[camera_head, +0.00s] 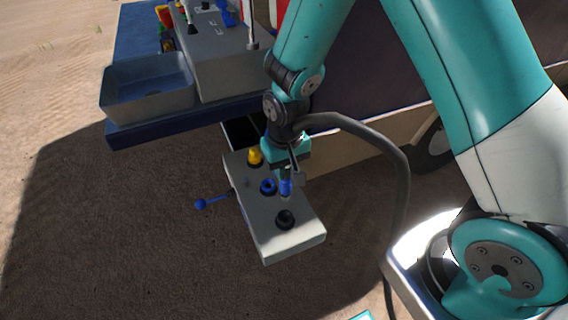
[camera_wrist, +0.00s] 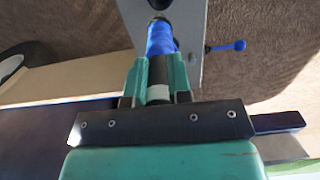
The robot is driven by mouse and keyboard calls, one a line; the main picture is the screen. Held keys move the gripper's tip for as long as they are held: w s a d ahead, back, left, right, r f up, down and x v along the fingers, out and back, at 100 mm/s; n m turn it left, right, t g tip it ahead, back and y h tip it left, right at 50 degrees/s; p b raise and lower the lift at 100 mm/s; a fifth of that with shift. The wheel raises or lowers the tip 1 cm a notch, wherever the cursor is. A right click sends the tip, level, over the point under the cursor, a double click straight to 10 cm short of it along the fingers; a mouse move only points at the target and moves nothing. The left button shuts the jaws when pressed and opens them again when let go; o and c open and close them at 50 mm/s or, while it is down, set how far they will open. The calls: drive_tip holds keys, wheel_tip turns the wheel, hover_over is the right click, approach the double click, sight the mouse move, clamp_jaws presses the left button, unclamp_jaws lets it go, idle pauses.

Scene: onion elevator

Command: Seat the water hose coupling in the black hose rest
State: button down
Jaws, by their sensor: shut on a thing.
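The water hose coupling (camera_head: 286,187) is a blue cylinder held in my gripper (camera_head: 290,170). It points down over the grey box, beside a blue ring fitting (camera_head: 268,186). In the wrist view the coupling (camera_wrist: 161,40) extends forward from between the two teal fingers of my gripper (camera_wrist: 160,75), with a dark section and a pale band behind the blue. The black hose rest (camera_head: 285,219) is a round black fitting near the front end of the box, apart from the coupling. A dark round shape beyond the coupling's tip in the wrist view (camera_wrist: 160,4) is partly cut off.
The grey box (camera_head: 290,245) also carries a yellow fitting (camera_head: 255,156) and a blue-knobbed lever (camera_head: 200,204) sticking out left. A grey basin (camera_head: 148,88) stands on a blue counter (camera_head: 160,128) behind. Open dirt ground lies left and in front. A vehicle side stands at right.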

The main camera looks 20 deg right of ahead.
drive_tip(key=b, duration=0.4)
hover_over(285, 198)
drive_tip(key=f, duration=0.3)
drive_tip(key=w+f, duration=0.1)
drive_tip(key=f, duration=0.1)
drive_tip(key=shift+d+f, duration=0.1)
drive_tip(key=shift+d, duration=0.1)
drive_tip(key=shift+f+b, duration=0.6)
drive_tip(key=shift+f, duration=0.25)
drive_tip(key=shift+f, duration=0.2)
drive_tip(key=shift+f+b, duration=0.35)
drive_tip(key=shift+f, duration=0.2)
drive_tip(key=shift+f, duration=0.3)
drive_tip(key=shift+f+b, duration=0.35)
drive_tip(key=shift+b, duration=0.05)
drive_tip(key=shift+f, duration=0.15)
drive_tip(key=shift+f+b, duration=0.3)
drive_tip(key=shift+f, duration=0.05)
drive_tip(key=shift+f, duration=0.35)
idle(0.3)
